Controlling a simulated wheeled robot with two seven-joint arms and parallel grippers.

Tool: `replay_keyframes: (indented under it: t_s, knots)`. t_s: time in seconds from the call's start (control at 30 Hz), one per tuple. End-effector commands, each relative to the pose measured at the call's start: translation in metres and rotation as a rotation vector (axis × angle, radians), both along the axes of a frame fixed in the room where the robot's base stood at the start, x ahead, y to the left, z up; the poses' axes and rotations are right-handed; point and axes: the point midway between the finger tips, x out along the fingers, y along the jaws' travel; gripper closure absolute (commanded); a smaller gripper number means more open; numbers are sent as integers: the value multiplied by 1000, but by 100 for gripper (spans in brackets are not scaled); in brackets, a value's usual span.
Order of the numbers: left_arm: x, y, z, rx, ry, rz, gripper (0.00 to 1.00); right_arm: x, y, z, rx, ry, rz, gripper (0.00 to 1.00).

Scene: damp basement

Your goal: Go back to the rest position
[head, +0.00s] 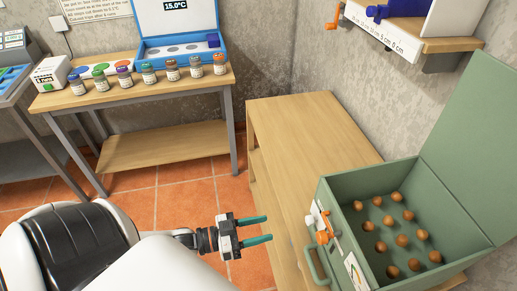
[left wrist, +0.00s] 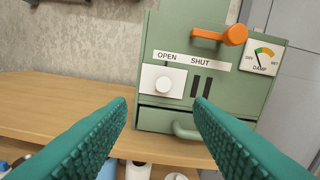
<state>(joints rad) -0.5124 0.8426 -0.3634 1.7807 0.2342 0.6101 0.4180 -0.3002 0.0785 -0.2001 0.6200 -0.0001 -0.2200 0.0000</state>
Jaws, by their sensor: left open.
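My left gripper (head: 255,230) is open, its two teal fingers apart and empty, over the floor just left of the wooden bench. In the left wrist view its fingers (left wrist: 160,115) point at the front of the green box and nothing is between them. The green box (head: 340,185) stands on the bench with its lid up, and several round brown things lie in rows inside. My right gripper is not in view.
The wooden bench (head: 300,120) is bare behind the box. A second table (head: 200,92) at the back holds several small jars (head: 148,73) and an open blue case (head: 180,30). A shelf (head: 450,45) juts from the wall at upper right. Tiled floor (head: 175,205) lies free between the tables.

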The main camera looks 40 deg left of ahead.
Motion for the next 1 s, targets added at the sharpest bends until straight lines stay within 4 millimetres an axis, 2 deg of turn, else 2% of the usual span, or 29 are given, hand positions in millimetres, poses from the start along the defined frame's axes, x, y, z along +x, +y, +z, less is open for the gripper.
replay_keyframes:
  t_s: [0.4, 0.47, 0.53, 0.57, 0.67, 0.77, 0.8, 0.87, 0.9, 1.0]
  knots:
    - [1, 0, -1, 2, 1, 3, 53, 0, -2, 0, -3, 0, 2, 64]
    - [2, 3, -7, 13, 9, 14, 53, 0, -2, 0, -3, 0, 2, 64]
    - [5, 10, -22, 46, 30, 45, 53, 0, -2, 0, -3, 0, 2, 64]
    - [6, 14, -33, 66, 44, 66, 53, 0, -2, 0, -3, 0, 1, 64]
    - [8, 35, -82, 160, 125, 157, 53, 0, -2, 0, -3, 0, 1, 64]
    - [1, 58, -144, 277, 247, 257, 53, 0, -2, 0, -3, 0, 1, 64]
    - [-6, 65, -169, 321, 303, 291, 53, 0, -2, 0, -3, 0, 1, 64]
    - [-20, 74, -207, 384, 392, 335, 53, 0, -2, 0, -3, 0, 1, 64]
    - [-32, 78, -231, 425, 456, 359, 53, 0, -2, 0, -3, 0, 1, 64]
    - [-68, 79, -288, 515, 624, 398, 53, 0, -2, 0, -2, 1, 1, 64]
